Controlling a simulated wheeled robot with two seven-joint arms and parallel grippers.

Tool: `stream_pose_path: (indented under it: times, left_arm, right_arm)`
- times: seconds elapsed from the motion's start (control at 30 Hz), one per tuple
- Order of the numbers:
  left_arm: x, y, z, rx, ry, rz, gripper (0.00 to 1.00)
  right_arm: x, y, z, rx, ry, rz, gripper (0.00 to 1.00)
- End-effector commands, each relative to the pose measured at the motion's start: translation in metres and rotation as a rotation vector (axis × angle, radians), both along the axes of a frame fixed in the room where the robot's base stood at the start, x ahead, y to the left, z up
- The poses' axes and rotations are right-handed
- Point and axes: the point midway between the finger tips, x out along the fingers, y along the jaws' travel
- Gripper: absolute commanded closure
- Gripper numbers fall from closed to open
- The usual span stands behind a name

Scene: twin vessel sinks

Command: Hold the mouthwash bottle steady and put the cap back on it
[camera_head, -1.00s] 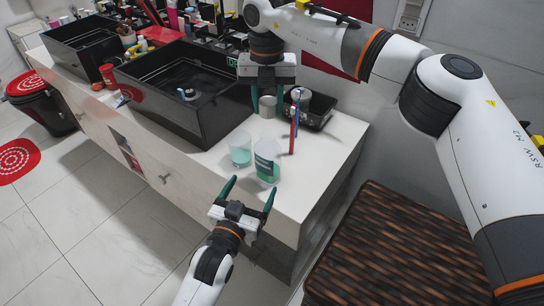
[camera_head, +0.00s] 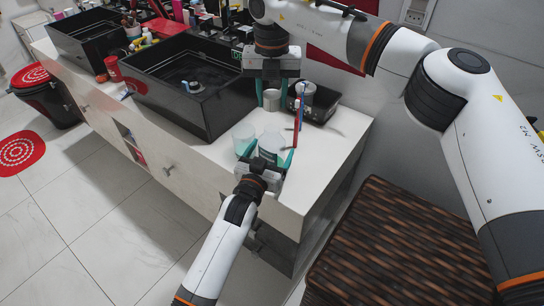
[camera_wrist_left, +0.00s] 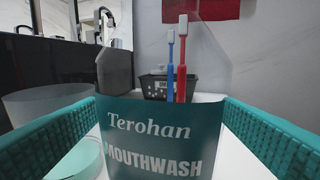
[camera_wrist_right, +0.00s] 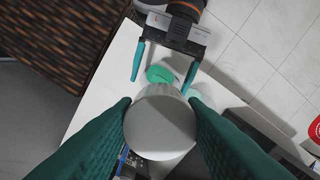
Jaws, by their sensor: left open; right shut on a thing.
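The mouthwash bottle (camera_head: 270,146), clear with a teal label, stands upright near the counter's front corner. In the left wrist view its label (camera_wrist_left: 155,145) fills the middle. My left gripper (camera_head: 265,157) is open, with a finger on either side of the bottle and gaps visible. My right gripper (camera_head: 271,90) points down, shut on the pale grey cap (camera_head: 271,100), behind the bottle in the head view. In the right wrist view the cap (camera_wrist_right: 160,125) sits between the fingers and partly hides the area beyond. The bottle's lower part is hidden by my left gripper.
A clear cup (camera_head: 242,134) stands close to the bottle's left. A black sink (camera_head: 190,112) lies left. The counter's right end is clear.

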Motion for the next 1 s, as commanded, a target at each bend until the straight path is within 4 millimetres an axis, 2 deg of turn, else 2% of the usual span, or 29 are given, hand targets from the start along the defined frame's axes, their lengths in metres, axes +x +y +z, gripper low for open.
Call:
stream_pose_path:
  times: [0.13,0.43,0.47,0.83,0.87,1.0]
  left_arm:
    - [0.0082,-0.0034,0.0004,0.0,0.0,0.0,0.13]
    - [0.0092,-0.0039,0.0,0.0,0.0,-0.001,0.13]
    - [0.0092,-0.0039,0.0,0.0,0.0,-0.001,0.16]
    - [0.009,-0.0038,-0.0001,0.0,0.001,-0.001,0.77]
    - [0.009,-0.0037,-0.0001,0.0,0.001,-0.001,0.8]
    - [0.009,-0.0037,-0.0002,0.0,0.001,-0.001,0.8]
  right_arm:
    - [0.0,0.0001,0.0001,0.0,0.0,0.0,0.83]
    - [0.0,0.0001,0.0001,0.0,0.0,0.0,0.83]
    - [0.0,0.0001,0.0001,0.0,0.0,0.0,0.83]
    - [0.0,0.0001,0.0001,0.0,0.0,0.0,0.83]
    - [0.0,0.0001,0.0001,0.0,0.0,0.0,0.83]
    - [-0.0001,0.0,-0.0054,0.0,0.001,0.0,0.83]
